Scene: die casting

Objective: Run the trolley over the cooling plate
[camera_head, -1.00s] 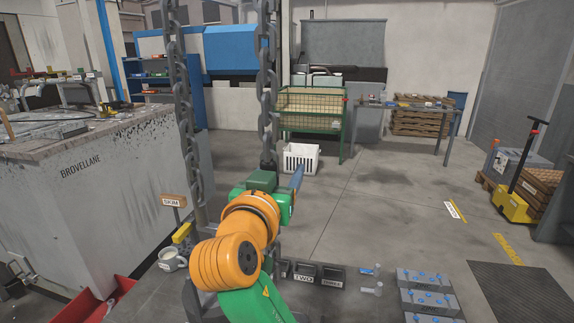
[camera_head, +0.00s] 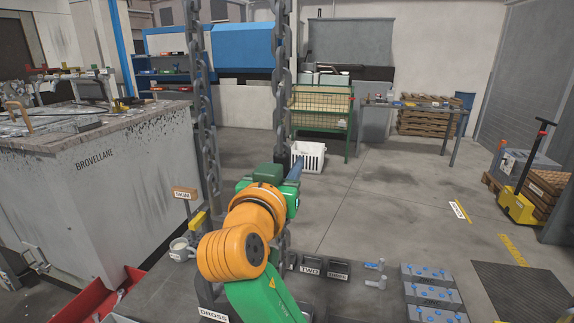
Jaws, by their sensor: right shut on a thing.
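Two heavy grey chains hang in the middle of the view, a left chain (camera_head: 204,110) and a right chain (camera_head: 281,90). My right arm, orange and green, reaches up to the lower part of the right chain. My right gripper (camera_head: 284,160) is mostly hidden behind its own wrist; it is shut, apparently on the right chain. A trolley overhead is not visible. I cannot tell for certain which surface is the cooling plate; a dark ribbed plate (camera_head: 518,292) lies on the floor at the lower right. My left gripper is not in view.
A grey furnace block (camera_head: 120,195) marked BROVELLANE fills the left. Grey blocks with blue fittings (camera_head: 432,290) and small dark bins (camera_head: 312,268) stand in front. A white crate (camera_head: 309,158) stands behind the chain. A yellow pallet truck (camera_head: 517,207) is at right. The middle floor is clear.

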